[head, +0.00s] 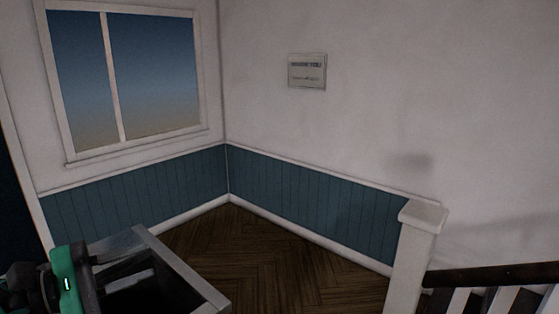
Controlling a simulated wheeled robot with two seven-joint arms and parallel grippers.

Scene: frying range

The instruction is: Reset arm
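My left gripper (88,284) is at the bottom left corner of the head view, where a green and black part of my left arm with a small white light shows. Its fingertips cannot be made out clearly, so its opening is not readable. A grey metal frame (185,268) with a dark hollow inside lies right beside it, cut off by the bottom edge. I cannot tell whether the gripper touches it. My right gripper is not in view.
A white newel post (411,258) and a dark handrail (495,275) stand at the lower right. The wooden floor (275,265) between is clear. White walls with blue panelling (300,205) meet in a corner. A window (150,80) and a small sign (307,71) are on the walls.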

